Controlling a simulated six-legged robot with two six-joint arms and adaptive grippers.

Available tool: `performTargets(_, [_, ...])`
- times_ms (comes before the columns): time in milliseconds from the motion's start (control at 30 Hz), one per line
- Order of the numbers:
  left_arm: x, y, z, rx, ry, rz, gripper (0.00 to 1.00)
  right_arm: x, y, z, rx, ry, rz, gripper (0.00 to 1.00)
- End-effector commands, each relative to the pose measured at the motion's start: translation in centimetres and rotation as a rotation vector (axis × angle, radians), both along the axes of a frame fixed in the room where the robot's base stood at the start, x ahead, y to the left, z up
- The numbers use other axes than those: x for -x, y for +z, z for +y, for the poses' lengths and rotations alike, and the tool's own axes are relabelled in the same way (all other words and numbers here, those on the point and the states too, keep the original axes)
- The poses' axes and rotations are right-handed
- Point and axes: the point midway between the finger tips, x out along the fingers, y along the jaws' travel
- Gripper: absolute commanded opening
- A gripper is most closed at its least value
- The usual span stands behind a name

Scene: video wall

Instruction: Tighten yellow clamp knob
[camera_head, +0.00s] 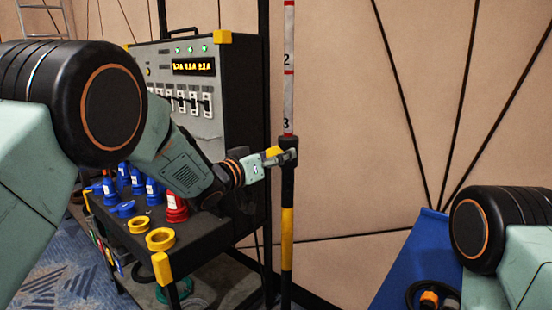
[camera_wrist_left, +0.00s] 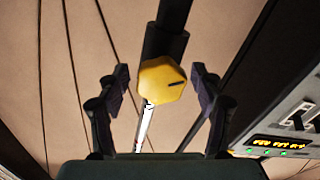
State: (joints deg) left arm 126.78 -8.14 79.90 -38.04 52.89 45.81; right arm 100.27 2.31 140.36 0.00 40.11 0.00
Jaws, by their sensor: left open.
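The yellow clamp knob (camera_wrist_left: 163,80) is faceted, with a dark line on its face. It sits on a dark upright pole (camera_wrist_left: 166,40). In the left wrist view it lies between the two dark fingers of my left gripper (camera_wrist_left: 159,76). The fingers are open, with a visible gap on each side of the knob. In the head view, my left gripper (camera_head: 272,160) is at the pole, and a small part of the yellow knob (camera_head: 273,151) shows beside it. My right gripper is out of view.
A black cart (camera_head: 213,238) on the left carries a control panel (camera_head: 190,93), blue connectors (camera_head: 138,183), a red connector (camera_head: 176,207) and yellow rings (camera_head: 160,239). A red-and-white scale (camera_head: 289,50) rises above the clamp. A blue surface (camera_head: 403,262) lies at right. Panelled wall stands behind.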

Motion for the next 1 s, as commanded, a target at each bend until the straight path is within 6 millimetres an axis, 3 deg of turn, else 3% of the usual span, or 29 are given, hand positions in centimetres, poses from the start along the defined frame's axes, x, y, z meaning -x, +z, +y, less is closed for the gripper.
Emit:
performTargets(300, [-0.08,0.04,-0.27,0.0,0.001,0.0,0.66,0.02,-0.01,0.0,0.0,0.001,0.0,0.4])
performTargets(900, [-0.08,0.05,-0.18,0.001,0.002,0.0,0.15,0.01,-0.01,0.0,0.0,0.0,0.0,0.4])
performTargets(1000, [-0.08,0.06,-0.19,0.0,0.002,0.0,0.11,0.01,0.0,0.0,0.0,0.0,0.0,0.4])
